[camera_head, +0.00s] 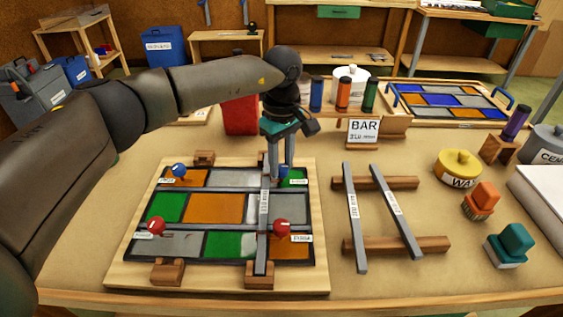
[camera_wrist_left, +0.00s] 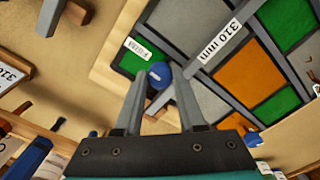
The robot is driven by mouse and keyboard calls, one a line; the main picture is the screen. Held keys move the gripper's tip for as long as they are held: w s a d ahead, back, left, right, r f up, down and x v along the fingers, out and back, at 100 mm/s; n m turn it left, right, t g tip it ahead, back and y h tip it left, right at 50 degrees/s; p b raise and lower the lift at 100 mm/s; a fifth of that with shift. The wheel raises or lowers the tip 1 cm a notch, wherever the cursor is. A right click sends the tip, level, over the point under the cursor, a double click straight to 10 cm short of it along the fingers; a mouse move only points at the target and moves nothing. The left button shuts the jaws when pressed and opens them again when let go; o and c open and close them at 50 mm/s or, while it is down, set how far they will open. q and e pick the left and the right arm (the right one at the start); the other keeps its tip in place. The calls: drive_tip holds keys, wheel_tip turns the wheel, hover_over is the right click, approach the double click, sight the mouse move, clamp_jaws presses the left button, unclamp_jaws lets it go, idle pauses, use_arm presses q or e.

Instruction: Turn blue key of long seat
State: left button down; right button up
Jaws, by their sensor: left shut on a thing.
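The leaded panel of green, orange, grey and white panes lies on a wooden board (camera_head: 118,270). A grey bar (camera_head: 264,225) labelled 310 mm lies across its right part; the bar also shows in the wrist view (camera_wrist_left: 250,30). A blue key (camera_wrist_left: 159,73) sits by the far end of this bar, beside a small white label. My left gripper (camera_head: 280,172) points down over it, its fingers on either side of the key and shut on it. The fingers partly hide the key in the head view. Another blue key (camera_head: 179,170) is at the panel's far left. My right gripper is not in view.
Red keys (camera_head: 156,226) (camera_head: 281,228) stand at the near side of the panel. Two grey bars (camera_head: 357,225) (camera_head: 398,215) lie on wooden rests to the right. A yellow wax tin (camera_head: 458,168) and brushes (camera_head: 480,201) stand further right. A BAR sign (camera_head: 364,131) stands behind.

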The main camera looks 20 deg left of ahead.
sight(282, 167)
use_arm(q)
drive_tip(key=shift+m, duration=0.5)
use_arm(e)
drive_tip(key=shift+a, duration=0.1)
use_arm(q)
drive_tip(key=c, duration=0.5)
unclamp_jaws()
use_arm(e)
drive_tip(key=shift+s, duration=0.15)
use_arm(q)
wheel_tip(282, 167, up, 15)
drive_tip(key=p, duration=0.2)
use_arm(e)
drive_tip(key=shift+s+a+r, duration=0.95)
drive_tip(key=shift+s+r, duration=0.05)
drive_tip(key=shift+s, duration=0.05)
use_arm(q)
drive_tip(key=shift+r, duration=0.1)
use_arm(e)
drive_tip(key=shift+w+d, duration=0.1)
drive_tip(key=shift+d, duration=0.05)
